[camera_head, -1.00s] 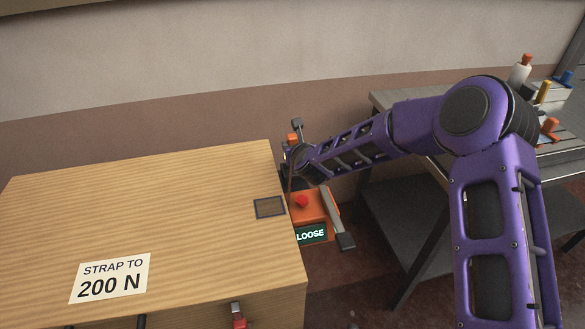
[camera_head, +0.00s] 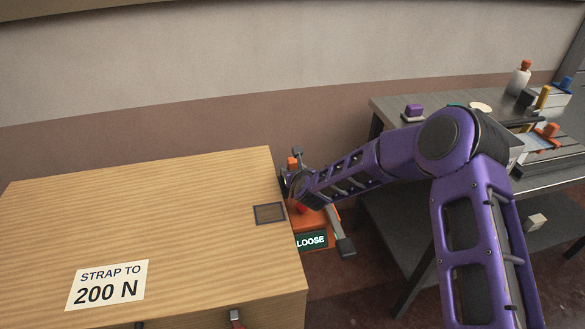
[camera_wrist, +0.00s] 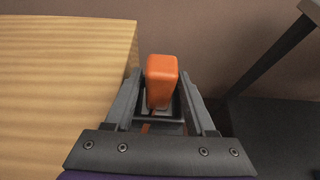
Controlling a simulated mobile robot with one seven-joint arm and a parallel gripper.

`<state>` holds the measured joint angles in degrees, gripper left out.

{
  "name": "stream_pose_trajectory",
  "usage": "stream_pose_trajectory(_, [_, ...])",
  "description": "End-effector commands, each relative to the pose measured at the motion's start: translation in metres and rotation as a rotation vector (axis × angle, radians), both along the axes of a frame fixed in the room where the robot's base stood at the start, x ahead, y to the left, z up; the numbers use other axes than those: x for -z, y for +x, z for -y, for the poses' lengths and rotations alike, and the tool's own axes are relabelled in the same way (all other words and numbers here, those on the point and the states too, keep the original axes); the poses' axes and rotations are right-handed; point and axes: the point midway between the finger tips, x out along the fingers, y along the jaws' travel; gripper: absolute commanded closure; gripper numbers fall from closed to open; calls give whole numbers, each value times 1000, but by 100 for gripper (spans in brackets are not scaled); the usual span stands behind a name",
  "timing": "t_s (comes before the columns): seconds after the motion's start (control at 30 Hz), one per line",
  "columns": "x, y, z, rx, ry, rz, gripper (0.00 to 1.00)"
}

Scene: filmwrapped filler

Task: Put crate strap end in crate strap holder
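The wooden crate (camera_head: 150,200) fills the left of the head view, labelled "STRAP TO 200 N", with a dark-framed rectangle (camera_head: 269,213) near its right edge. Beside it is an orange device (camera_head: 318,222) with a sign (camera_head: 311,240) reading "LOOSE". My gripper (camera_wrist: 162,75) points down beside the crate's edge. In the wrist view its fingers stand apart on either side of an upright orange block (camera_wrist: 162,80), with narrow gaps showing. The block rises from a dark holder-like frame (camera_wrist: 158,127). I cannot tell which part is the strap end. My wrist hides part of the device.
A grey metal table (camera_head: 385,104) stands at the right with a purple block (camera_head: 413,111), a white bottle (camera_head: 519,78) and other items.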

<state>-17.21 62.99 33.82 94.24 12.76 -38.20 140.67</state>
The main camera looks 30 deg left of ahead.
Motion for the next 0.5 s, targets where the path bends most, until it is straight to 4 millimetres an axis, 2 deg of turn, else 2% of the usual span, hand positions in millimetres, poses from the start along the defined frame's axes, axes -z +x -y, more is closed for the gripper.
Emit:
stream_pose_trajectory(0.4, [-4, 0, 0, 0, 0, 1, 33])
stream_pose_trajectory(0.5, [-8, -6, 6, 0, -1, -1, 33])
